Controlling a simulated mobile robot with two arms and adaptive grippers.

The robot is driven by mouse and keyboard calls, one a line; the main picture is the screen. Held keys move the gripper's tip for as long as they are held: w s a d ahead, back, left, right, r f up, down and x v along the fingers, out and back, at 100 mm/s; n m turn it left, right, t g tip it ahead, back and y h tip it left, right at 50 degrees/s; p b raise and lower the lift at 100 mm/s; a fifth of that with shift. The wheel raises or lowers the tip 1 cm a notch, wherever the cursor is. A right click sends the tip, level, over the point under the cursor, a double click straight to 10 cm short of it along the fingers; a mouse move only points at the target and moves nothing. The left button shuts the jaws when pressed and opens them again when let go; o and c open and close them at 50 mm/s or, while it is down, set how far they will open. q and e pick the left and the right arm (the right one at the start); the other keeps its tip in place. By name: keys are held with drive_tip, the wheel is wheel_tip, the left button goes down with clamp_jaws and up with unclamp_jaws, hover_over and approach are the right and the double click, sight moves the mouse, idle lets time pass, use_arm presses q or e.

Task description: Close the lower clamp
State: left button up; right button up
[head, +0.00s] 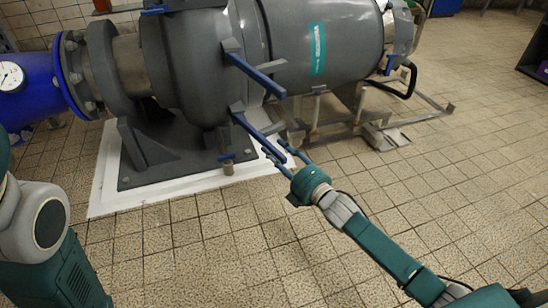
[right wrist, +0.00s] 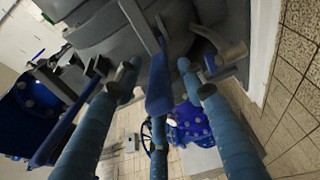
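The lower clamp's blue handle (head: 254,130) sticks out from the lower side of the grey pump body, slanting down and right. My right gripper (head: 281,152) is at this handle's free end, its fingers spread. In the right wrist view, a blue handle (right wrist: 159,85) lies between the spread fingers of my right gripper (right wrist: 158,100), with gaps to the two outer fingers. I cannot tell whether the middle finger touches it. The upper clamp's blue handle (head: 256,76) sticks out above. My left gripper is out of view.
The grey pump body (head: 195,60) stands on a dark base (head: 170,177) over a white slab (head: 105,200). A small valve with a blue handle (head: 226,157) sits low beside it. A metal frame (head: 385,135) is at right. The tiled floor in front is clear.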

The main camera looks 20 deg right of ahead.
drive_tip(key=shift+w+a, duration=0.2)
drive_tip(key=shift+w, duration=0.4)
clamp_jaws()
